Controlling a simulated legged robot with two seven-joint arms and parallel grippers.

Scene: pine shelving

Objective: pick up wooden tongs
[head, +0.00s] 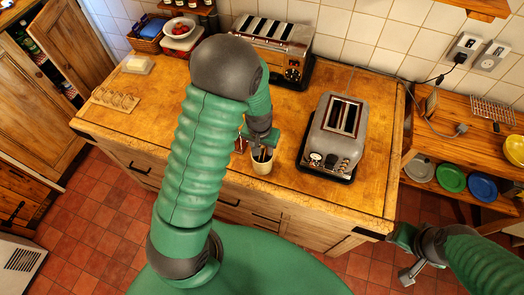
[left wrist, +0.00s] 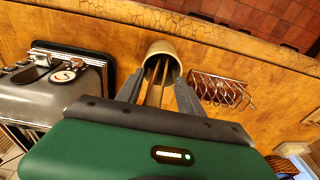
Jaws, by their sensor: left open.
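The wooden tongs (left wrist: 158,82) stand in a cream cup (left wrist: 163,48) in the left wrist view, their upper ends pointing toward my gripper. The cup also shows in the head view (head: 262,167), near the counter's front edge. My left gripper (head: 262,151) is right over the cup. In the left wrist view its two open fingers (left wrist: 158,94) lie on either side of the tongs; I cannot tell whether they touch them. In the head view my gripper mostly hides the tongs. My right gripper (head: 408,272) is low at the right, away from the counter, its jaws unclear.
A grey toaster (head: 338,135) stands right of the cup on the wooden counter (head: 215,193). A wire rack (left wrist: 222,90) stands close beside the cup. A wider toaster (head: 272,45) is at the back. Plates (head: 451,179) sit on the shelf at right.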

